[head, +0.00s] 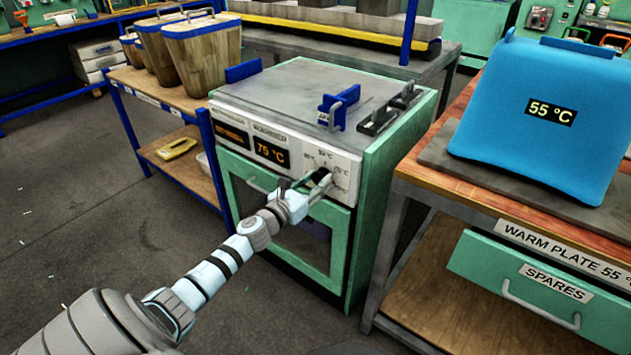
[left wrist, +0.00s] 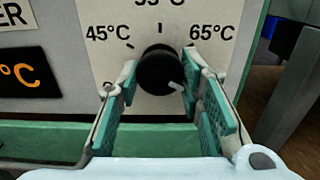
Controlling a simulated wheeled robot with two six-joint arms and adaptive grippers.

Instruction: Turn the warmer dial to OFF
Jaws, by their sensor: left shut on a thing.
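The warmer (head: 335,240) is a green cabinet with a pale control panel and a display (head: 271,151) reading 75 °C. Its black round dial (left wrist: 157,68) shows up close in the left wrist view, with marks for 45 °C, 55 °C and 65 °C around its upper side. The dial's white pointer is turned to the lower right, past 65 °C. Labels lower on both sides are covered by the fingers. My left gripper (head: 311,181) is at the panel, its teal-padded fingers on either side of the dial and shut on it. My right gripper is in neither view.
A blue bag-like cover (head: 538,110) showing 55 °C stands on the bench at right, above a SPARES drawer (head: 535,285). Wooden bins (head: 203,58) stand on the shelf at left. A blue clamp (head: 338,107) sits on the warmer's top.

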